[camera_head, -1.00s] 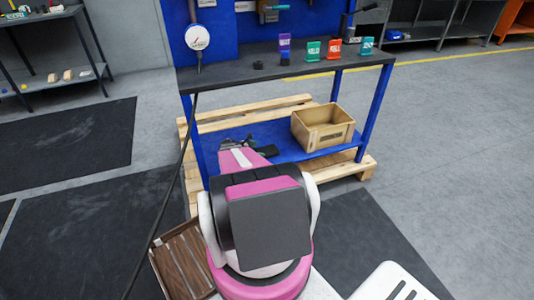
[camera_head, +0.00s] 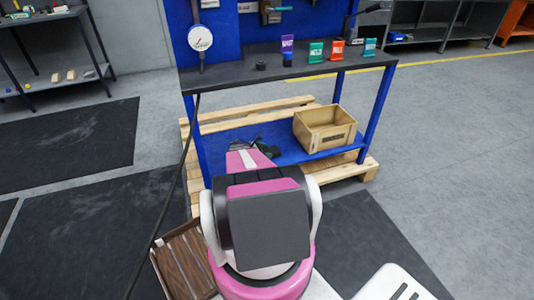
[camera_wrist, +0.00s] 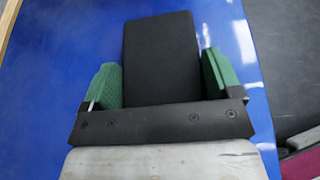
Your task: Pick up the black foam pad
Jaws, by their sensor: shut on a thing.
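The black foam pad (camera_wrist: 160,48) is a flat dark block over a blue surface in the wrist view. My gripper (camera_wrist: 160,78) has a green-padded finger on each side of it and is shut on it. The pad's near end is hidden behind the gripper's dark crossbar. In the head view my gripper (camera_head: 257,147) is low over the blue lower shelf (camera_head: 287,149) of the workbench, partly hidden by my arm. The pad is too small and dark to make out clearly there. I cannot tell whether it is clear of the shelf.
A wooden box (camera_head: 325,130) stands on the lower shelf to the right of my gripper. The black bench top (camera_head: 340,63) overhangs the shelf and carries several coloured items. Blue legs (camera_head: 376,110) stand at its corners. A wooden pallet (camera_head: 355,171) lies beneath.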

